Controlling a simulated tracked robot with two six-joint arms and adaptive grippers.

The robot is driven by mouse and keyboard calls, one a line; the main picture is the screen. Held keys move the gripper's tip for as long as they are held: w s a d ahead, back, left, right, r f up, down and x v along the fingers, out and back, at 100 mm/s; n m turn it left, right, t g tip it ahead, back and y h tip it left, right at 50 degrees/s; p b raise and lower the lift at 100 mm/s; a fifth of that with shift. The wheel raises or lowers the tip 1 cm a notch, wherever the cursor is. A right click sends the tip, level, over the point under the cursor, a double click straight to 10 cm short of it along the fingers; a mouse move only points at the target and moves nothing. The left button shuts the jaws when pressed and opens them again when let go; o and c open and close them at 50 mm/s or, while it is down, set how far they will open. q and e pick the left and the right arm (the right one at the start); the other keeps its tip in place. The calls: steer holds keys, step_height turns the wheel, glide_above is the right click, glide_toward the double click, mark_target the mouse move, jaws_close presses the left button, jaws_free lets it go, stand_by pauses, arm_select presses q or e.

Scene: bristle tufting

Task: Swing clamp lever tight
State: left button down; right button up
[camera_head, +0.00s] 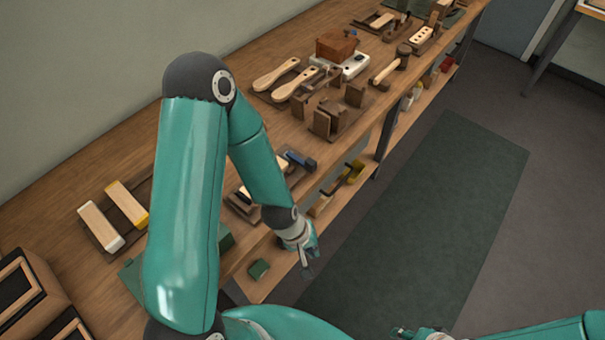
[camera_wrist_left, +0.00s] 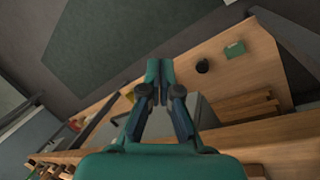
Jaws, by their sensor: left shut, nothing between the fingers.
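A small fixture with a blue-and-dark piece (camera_head: 300,160) sits on the bench, partly hidden behind my left forearm. I cannot tell for sure whether this piece is the clamp lever. My left gripper (camera_head: 308,262) hangs beyond the bench's front edge, below and apart from that fixture. In the left wrist view its fingers (camera_wrist_left: 159,72) are together with nothing between them. My right gripper (camera_head: 415,331) shows only in part at the bottom edge of the head view, and its fingers are not clear.
The wooden bench (camera_head: 65,200) holds paddle-shaped handles (camera_head: 276,74), brown wooden blocks (camera_head: 328,118) and two brush blocks (camera_head: 100,226). A green block (camera_head: 259,269) lies on the lower level and also shows in the left wrist view (camera_wrist_left: 235,49). The floor around the green mat (camera_head: 440,200) is clear.

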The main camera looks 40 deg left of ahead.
mark_target(308, 169)
arm_select(q)
steer(key=w+a+r+n+t+b, duration=0.1)
steer(key=a+r+n+b, duration=0.2)
steer(key=n, duration=0.3)
steer(key=w+a+r+n+t+y+b, duration=0.1)
steer(key=w+a+r+n+t+b, duration=0.1)
steer(key=a+n, duration=0.3)
steer(key=w+a+r+n+t+y+b, duration=0.1)
steer(key=a+r+n+b, duration=0.3)
steer(key=n, duration=0.4)
steer(key=shift+w+a+n+t, duration=0.2)
steer(key=shift+w+n+t, duration=0.1)
steer(key=shift+w+t, duration=0.1)
steer(key=r+n, duration=0.1)
steer(key=n, duration=0.1)
steer(key=a+r+n+t+b, duration=0.1)
steer(key=r+n, duration=0.1)
steer(key=a+r+n+t+b, duration=0.1)
steer(key=r+n, duration=0.1)
steer(key=shift+s+a+r+n, duration=0.1)
steer(key=shift+s+n, duration=0.2)
steer(key=shift+b, duration=0.3)
